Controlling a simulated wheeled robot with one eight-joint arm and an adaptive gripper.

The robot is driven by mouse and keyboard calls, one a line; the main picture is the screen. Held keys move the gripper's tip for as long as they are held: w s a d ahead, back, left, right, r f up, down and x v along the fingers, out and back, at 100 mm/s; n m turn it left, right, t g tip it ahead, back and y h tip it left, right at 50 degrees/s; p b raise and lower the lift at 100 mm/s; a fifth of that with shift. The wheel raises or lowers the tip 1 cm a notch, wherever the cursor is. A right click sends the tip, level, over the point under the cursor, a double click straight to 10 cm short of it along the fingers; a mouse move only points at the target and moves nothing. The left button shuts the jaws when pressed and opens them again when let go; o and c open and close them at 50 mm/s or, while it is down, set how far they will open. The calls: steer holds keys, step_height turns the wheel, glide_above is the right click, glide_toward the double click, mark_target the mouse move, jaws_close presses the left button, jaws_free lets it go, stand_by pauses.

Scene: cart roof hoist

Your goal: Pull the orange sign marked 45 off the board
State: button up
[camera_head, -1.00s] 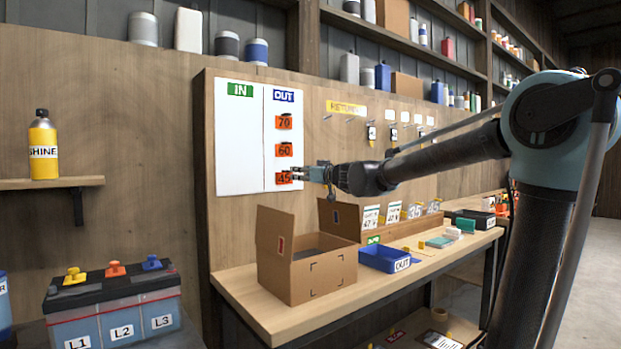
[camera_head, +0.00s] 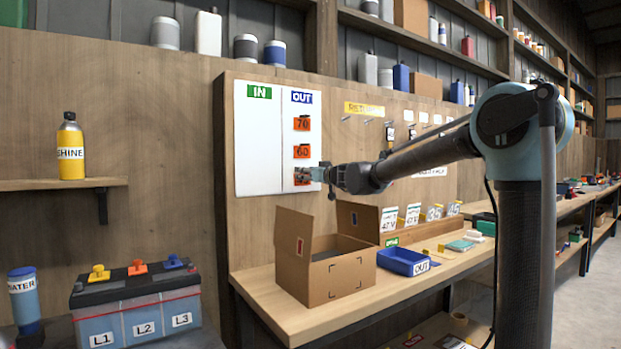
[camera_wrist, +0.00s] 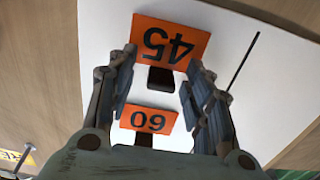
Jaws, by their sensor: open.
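The orange sign marked 45 (camera_wrist: 170,42) is on the white board (camera_wrist: 262,75), upside down in the wrist view, with a dark block under it. In the head view the sign (camera_head: 300,176) is lowest in the OUT column and partly hidden by my gripper. My gripper (camera_wrist: 160,75) is open, its two fingers on either side of the sign's near edge. I cannot tell whether they touch it. In the head view my gripper (camera_head: 318,174) reaches the board from the right. The orange sign marked 60 (camera_wrist: 148,118) shows between the fingers; the sign marked 70 (camera_head: 302,123) hangs at the top.
Below the board (camera_head: 262,180) a bench (camera_head: 345,312) holds an open cardboard box (camera_head: 322,280) and a blue OUT tray (camera_head: 398,263). A battery (camera_head: 138,308) stands at lower left.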

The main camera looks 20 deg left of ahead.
steer(key=shift+c, duration=0.3)
jaws_close()
steer(key=shift+v, duration=1.7)
stand_by(1.5)
steer(key=shift+v, duration=2.85)
